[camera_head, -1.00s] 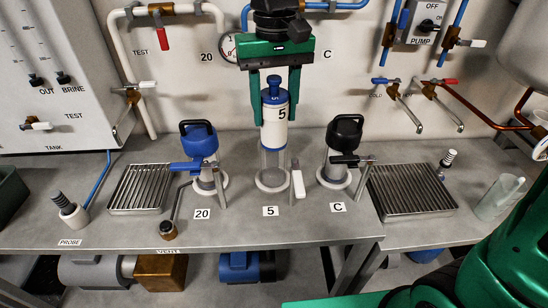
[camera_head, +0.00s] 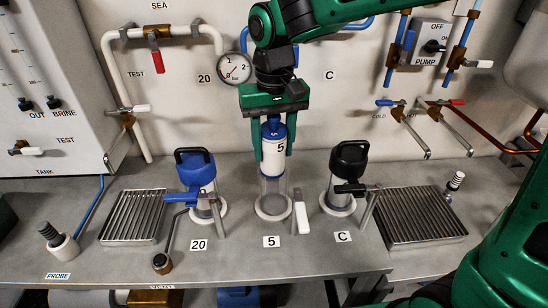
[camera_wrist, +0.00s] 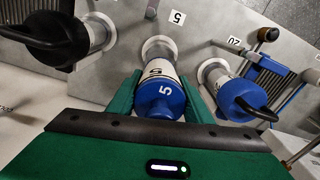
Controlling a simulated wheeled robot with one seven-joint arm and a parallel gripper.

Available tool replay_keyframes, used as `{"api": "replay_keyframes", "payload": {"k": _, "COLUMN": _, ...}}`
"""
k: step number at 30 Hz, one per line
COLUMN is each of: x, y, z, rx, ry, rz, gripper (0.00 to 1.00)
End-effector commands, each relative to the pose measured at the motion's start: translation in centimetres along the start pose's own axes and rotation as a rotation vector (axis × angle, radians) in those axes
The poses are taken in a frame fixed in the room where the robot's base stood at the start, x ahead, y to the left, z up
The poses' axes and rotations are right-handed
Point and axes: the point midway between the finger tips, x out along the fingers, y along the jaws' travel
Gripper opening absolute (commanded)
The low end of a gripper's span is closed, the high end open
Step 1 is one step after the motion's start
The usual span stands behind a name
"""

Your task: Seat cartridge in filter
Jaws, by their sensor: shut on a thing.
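A white cartridge (camera_head: 281,161) with a blue cap and the number 5 stands upright at the middle station, over its white base ring (camera_head: 273,208). A clear filter housing (camera_head: 272,190) shows below the cartridge's white body. I cannot tell how far the cartridge's lower end is inside it. My gripper (camera_head: 274,150) is above the station, shut on the cartridge with one finger on each side. In the wrist view the cartridge (camera_wrist: 156,70) lies between the fingers of my gripper (camera_wrist: 160,98), its blue cap towards the palm.
A blue-capped filter (camera_head: 197,165) stands left at label 20, a black-capped one (camera_head: 347,165) right at C. A white-handled lever (camera_head: 301,214) stands close right of station 5. Drip grates (camera_head: 133,217) (camera_head: 415,214) lie on both sides.

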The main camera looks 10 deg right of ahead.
Motion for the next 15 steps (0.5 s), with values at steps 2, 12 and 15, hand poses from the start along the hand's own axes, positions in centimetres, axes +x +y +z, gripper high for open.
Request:
{"api": "replay_keyframes", "payload": {"k": 2, "x": 2.5, "y": 0.2, "z": 0.5, "rx": -0.002, "ry": -0.03, "rz": 0.007, "gripper": 0.0}}
{"api": "replay_keyframes", "payload": {"k": 12, "x": 4.2, "y": 0.3, "z": -0.7, "rx": 0.001, "ry": -0.029, "rz": 0.002, "gripper": 0.53}}
{"api": "replay_keyframes", "payload": {"k": 15, "x": 3.8, "y": 0.3, "z": -0.2, "rx": 0.002, "ry": -0.023, "rz": 0.003, "gripper": 0.64}}
